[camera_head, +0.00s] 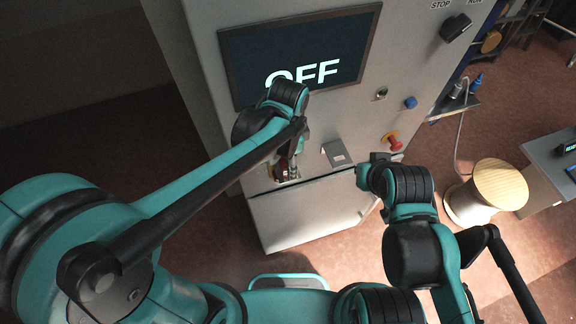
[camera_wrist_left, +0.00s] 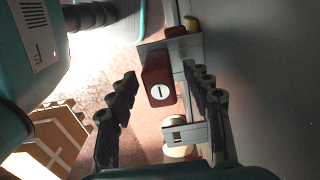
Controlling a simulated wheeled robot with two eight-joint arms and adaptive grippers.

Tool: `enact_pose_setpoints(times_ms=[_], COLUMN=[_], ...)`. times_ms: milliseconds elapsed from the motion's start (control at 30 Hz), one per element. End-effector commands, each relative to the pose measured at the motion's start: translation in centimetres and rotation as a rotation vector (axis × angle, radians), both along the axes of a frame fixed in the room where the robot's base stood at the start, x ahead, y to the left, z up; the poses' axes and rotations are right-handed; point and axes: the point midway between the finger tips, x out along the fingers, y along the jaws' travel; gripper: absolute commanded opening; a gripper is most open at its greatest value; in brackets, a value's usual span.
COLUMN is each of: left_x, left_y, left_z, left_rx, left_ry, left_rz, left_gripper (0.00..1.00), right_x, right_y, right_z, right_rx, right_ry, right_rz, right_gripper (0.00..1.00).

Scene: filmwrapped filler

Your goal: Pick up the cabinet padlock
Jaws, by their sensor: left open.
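The cabinet padlock (camera_wrist_left: 160,85) is a dark red block with a white round mark on its face. It shows in the left wrist view between the two fingers of my left gripper (camera_wrist_left: 160,105), with a gap on each side. The gripper is open and does not appear to touch it. In the head view my left gripper (camera_head: 290,168) is at the cabinet front, just above the lower door (camera_head: 305,220); a small red patch (camera_head: 279,172) beside it seems to be the padlock, mostly hidden. My right gripper (camera_head: 372,168) is right of the door's top; its fingers are unclear.
The grey cabinet carries a screen reading OFF (camera_head: 300,55), a red knob (camera_head: 392,140), a blue button (camera_head: 411,102) and a small grey bracket (camera_head: 336,152). A wooden-topped spool (camera_head: 498,185) and a grey table (camera_head: 552,165) stand on the right. A cardboard box (camera_wrist_left: 55,140) shows in the left wrist view.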

Motion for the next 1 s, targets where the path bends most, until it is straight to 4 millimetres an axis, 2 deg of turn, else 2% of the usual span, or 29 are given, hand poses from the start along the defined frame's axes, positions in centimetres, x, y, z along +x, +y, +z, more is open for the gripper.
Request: enact_pose_setpoints(times_ms=[100,267,300,733,867,1000], left_x=[0.0,0.0,0.0,0.0,0.0,0.0], left_y=[0.0,0.0,0.0,0.0,0.0,0.0], left_z=[0.0,0.0,0.1,0.6,1.9,4.2], left_rx=[0.000,0.000,0.000,0.000,0.000,0.000], left_ry=[0.000,0.000,0.000,0.000,0.000,0.000], left_rz=[0.000,0.000,0.000,0.000,0.000,0.000], left_gripper=[0.47,0.05,0.00,0.00,0.00,0.00], right_x=[0.0,0.0,0.0,0.0,0.0,0.0], right_y=[0.0,0.0,0.0,0.0,0.0,0.0], right_z=[0.0,0.0,0.0,0.0,-0.1,-0.3], right_rx=[0.000,0.000,0.000,0.000,0.000,0.000], right_ry=[0.000,0.000,0.000,0.000,0.000,0.000], right_rz=[0.000,0.000,0.000,0.000,0.000,0.000], right_gripper=[0.00,0.00,0.00,0.00,0.00,0.00])
